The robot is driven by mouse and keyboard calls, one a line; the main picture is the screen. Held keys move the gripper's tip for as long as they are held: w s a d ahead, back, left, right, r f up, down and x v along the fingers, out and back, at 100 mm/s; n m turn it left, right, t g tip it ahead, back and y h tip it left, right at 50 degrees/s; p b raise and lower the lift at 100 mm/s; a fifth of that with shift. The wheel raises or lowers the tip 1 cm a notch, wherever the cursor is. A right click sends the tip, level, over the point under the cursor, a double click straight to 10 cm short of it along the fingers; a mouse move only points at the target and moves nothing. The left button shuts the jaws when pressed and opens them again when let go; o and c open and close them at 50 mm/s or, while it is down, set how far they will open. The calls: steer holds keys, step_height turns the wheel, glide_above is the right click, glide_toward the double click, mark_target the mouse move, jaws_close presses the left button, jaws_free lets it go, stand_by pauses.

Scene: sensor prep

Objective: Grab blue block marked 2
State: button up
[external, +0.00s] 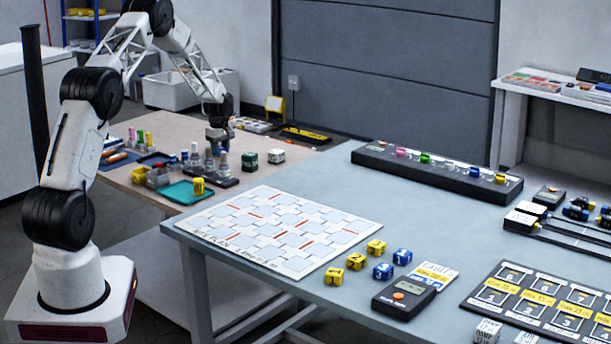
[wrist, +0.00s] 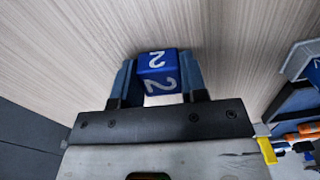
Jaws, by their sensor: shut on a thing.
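The blue block marked with a white 2 (wrist: 157,62) is between the two fingers of my gripper in the wrist view, with a 2 showing on two of its faces. My gripper (external: 219,130) is shut on this block, over the back part of the wooden table in the external view. There the block is too small to make out clearly. How far it is above the wood, if at all, I cannot tell.
Dark-based bottles (external: 209,161), a green block (external: 249,160) and a white block (external: 277,155) are close to my gripper on the wooden table (external: 150,192). A teal tray (external: 190,192) lies in front. Yellow blocks (external: 356,261) and other blue blocks (external: 383,271) sit on the grey table.

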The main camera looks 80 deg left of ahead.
steer(key=shift+r, duration=0.1)
steer(key=shift+r, duration=4.9)
